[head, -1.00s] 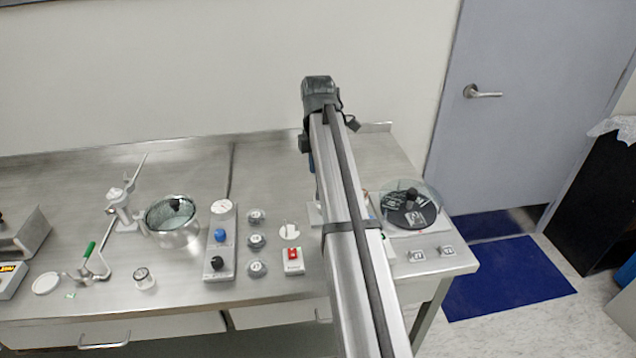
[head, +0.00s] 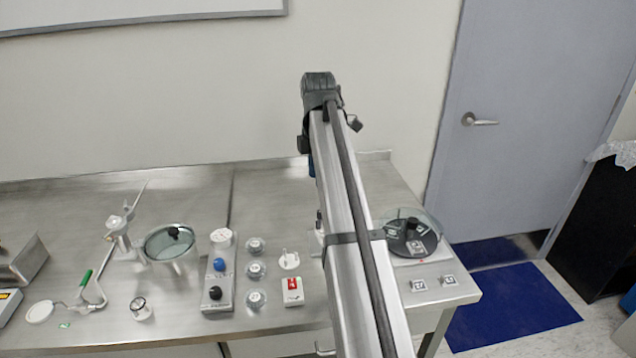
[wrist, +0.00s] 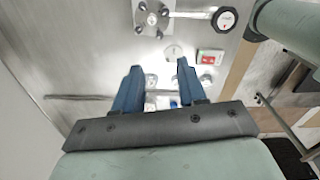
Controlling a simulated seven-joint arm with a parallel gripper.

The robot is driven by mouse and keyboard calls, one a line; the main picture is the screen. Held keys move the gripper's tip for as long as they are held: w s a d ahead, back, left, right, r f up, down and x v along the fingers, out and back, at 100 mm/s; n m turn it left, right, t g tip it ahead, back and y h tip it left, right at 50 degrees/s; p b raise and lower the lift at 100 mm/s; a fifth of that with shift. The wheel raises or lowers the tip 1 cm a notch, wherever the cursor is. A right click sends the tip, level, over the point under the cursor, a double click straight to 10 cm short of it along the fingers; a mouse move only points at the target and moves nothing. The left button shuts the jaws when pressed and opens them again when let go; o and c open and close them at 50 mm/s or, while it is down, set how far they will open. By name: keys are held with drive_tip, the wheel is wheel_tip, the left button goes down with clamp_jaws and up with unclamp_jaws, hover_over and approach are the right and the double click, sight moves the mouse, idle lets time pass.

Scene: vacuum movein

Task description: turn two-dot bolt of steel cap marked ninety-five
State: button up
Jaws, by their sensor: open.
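Several small round steel caps stand in a column on the bench in the head view, including a top one (head: 255,245), a middle one (head: 256,268) and a front one (head: 256,299). Their marks are too small to read, so I cannot tell which is ninety-five. The wrist view shows a steel plate (wrist: 151,19) with several bolts at the top edge; dots cannot be made out. My gripper (wrist: 158,68) is open and empty, its blue fingers apart above the bench and below the plate in the picture.
A red switch box (head: 292,290) and a white round piece (head: 289,260) stand right of the caps. A block with blue and black knobs (head: 219,275) stands left. A glass-lidded pot (head: 170,243) and a dark round disc device (head: 410,238) flank them.

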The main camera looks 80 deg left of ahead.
sight(318, 220)
wheel_tip(318, 220, down, 14)
drive_tip(key=n, duration=0.6)
drive_tip(key=shift+r, duration=0.15)
idle(0.5)
drive_tip(key=shift+c, duration=0.2)
clamp_jaws()
